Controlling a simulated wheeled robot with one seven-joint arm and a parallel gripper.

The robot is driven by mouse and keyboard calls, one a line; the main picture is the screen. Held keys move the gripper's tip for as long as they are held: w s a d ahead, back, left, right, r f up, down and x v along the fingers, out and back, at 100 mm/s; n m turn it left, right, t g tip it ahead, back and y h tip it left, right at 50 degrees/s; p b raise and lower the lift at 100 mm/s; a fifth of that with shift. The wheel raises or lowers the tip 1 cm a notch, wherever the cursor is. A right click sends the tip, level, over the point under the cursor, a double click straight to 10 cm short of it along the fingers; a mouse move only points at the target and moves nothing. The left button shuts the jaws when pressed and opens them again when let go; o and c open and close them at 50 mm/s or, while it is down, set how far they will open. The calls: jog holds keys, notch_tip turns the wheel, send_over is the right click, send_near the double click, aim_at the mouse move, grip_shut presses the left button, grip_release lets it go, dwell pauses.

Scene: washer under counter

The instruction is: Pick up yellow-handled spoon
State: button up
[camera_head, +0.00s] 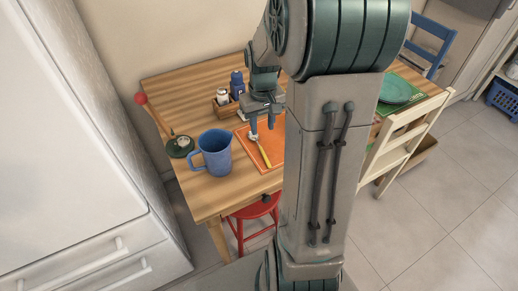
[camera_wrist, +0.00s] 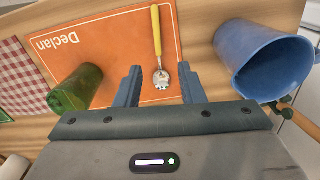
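The yellow-handled spoon (camera_wrist: 157,35) lies on an orange placemat (camera_wrist: 105,50) marked "Declan". Its metal bowl (camera_wrist: 161,79) shows between the fingertips of my gripper (camera_wrist: 160,85) in the wrist view, with clear gaps on both sides. My gripper is open and empty. In the head view the spoon's yellow handle (camera_head: 264,155) lies on the placemat (camera_head: 270,140), and my gripper (camera_head: 262,122) hangs over the bowl end. The exact height between fingers and spoon cannot be told.
A blue mug (camera_head: 216,153) stands left of the placemat; it also shows in the wrist view (camera_wrist: 262,60). A green cup (camera_wrist: 76,88) is near the left finger in the wrist view. A condiment caddy (camera_head: 226,106) stands behind. A red stool (camera_head: 252,215) is below the table edge.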

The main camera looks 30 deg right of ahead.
send_over(263, 153)
notch_tip(263, 153, down, 6)
jog(key=shift+a+f, duration=0.1)
jog(key=shift+a, duration=0.05)
notch_tip(263, 153, down, 5)
jog(key=shift+f+b, duration=0.1)
jog(key=shift+b, duration=0.2)
grip_shut()
